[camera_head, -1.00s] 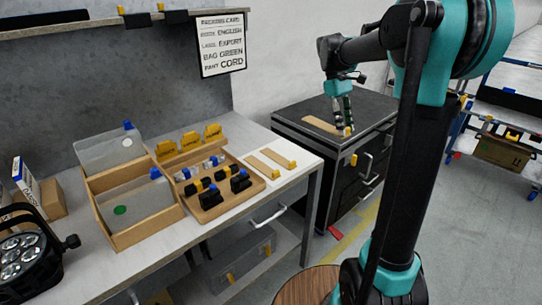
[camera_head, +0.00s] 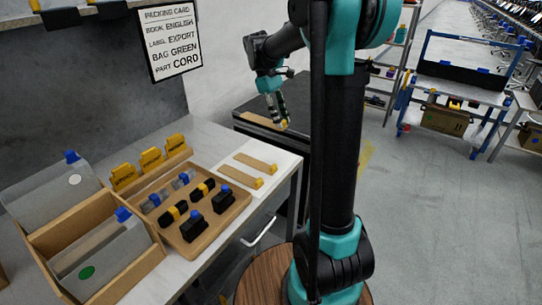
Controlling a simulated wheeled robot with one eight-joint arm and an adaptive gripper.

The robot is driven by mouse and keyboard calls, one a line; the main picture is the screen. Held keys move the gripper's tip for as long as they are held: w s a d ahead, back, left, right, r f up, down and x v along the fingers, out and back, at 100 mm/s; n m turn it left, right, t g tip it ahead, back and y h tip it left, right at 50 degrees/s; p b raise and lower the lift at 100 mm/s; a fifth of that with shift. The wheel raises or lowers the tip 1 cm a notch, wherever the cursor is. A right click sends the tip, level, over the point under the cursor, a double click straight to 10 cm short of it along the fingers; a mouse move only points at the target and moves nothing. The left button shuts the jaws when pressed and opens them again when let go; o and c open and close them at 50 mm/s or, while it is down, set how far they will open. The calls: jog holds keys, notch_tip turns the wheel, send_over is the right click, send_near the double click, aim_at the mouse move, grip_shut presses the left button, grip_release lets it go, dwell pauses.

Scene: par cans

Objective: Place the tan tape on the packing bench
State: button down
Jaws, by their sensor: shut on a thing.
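A tan tape (camera_head: 260,121), a flat strip with a yellow end, shows over the dark top of a cabinet (camera_head: 249,104). My gripper (camera_head: 282,118) points down at the tape's yellow end and is shut on it. The picture is too small to tell whether the tape touches the cabinet top or is slightly above it. The packing bench (camera_head: 181,283) stands at the left, apart from my gripper. On it, a white sheet (camera_head: 263,196) bears two similar tan strips with yellow ends.
On the bench are a wooden tray (camera_head: 224,216) of black, yellow and blue parts, a wooden box (camera_head: 146,272) with a clear bag, and yellow holders (camera_head: 150,160). A packing card (camera_head: 172,42) hangs behind. My arm hides part of the cabinet. Open floor (camera_head: 430,220) lies at right.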

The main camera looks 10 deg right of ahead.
aim_at(270, 123)
notch_tip(270, 123, down, 15)
jog(key=shift+f, duration=0.2)
dwell(0.3)
jog(key=shift+f, duration=0.1)
jog(key=c, duration=1.5)
grip_release()
jog(key=v, duration=1.2)
jog(key=shift+s+d, duration=0.1)
jog(key=shift+s, duration=0.05)
jog(key=s+d+f+m+t+y, duration=0.1)
jog(key=s+f+m+t, duration=0.1)
jog(key=s, duration=0.6)
jog(key=s+f+m+t+y, duration=0.1)
jog(key=s+f+m+t, duration=0.2)
jog(key=s+f, duration=0.3)
jog(key=s+d+f+m+t+y, duration=0.1)
jog(key=s+f+m, duration=0.3)
jog(key=s, duration=0.5)
jog(key=shift+s+d+f+t, duration=0.3)
jog(key=shift+d+t, duration=0.1)
jog(key=shift+t, duration=0.3)
